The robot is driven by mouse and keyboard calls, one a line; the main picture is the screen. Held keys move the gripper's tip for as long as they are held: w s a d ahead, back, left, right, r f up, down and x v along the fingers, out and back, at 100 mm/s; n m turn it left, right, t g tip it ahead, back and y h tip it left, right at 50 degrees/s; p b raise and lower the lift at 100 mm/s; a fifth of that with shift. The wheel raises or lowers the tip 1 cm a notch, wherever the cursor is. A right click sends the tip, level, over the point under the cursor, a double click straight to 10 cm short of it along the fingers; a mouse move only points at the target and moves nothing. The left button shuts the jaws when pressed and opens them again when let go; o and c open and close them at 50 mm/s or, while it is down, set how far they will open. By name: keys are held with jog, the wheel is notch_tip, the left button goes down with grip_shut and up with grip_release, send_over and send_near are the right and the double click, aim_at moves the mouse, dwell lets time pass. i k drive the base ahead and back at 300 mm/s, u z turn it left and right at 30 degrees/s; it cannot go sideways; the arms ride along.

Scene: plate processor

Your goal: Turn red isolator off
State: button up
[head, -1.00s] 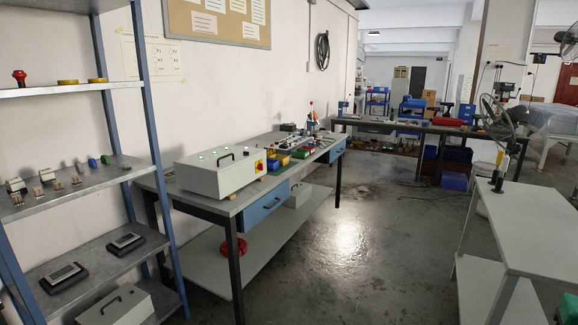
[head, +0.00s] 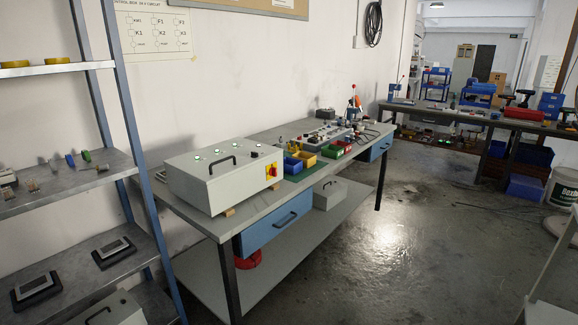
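The red isolator (head: 272,171) is a red rotary handle on a yellow plate. My gripper is not in view.
The workbench (head: 190,216) holds coloured bins (head: 292,166) and other equipment behind the box. A blue-framed shelf (head: 126,118) stands at the left. The grey floor (head: 400,235) right of the bench is clear. A white bucket (head: 563,187) stands at the far right.

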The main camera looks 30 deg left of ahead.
aim_at(273, 171)
jog(key=u, duration=0.35)
jog(key=i, duration=0.95)
jog(key=u, duration=0.5)
